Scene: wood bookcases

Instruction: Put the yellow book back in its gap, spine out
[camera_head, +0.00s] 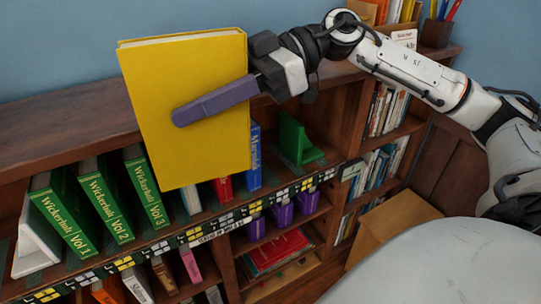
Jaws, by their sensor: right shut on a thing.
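The yellow book (200,140) is in the air in front of the bookcase's upper shelf, upright and slightly tilted, its broad cover toward me. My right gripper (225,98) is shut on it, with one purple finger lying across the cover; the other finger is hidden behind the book. On the shelf behind stand green Wickerbath volumes, Vol 1 (65,222), Vol 2 (107,208) and Vol 3 (146,188), leaning left. A red book (223,190) and a blue book (254,158) stand to the right. The yellow book hides part of the shelf between. My left gripper is not in view.
A green bookend (297,138) stands right of the blue book, with bare shelf around it. A labelled strip (200,232) runs along the shelf edge. A cardboard box (385,225) sits low at right.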

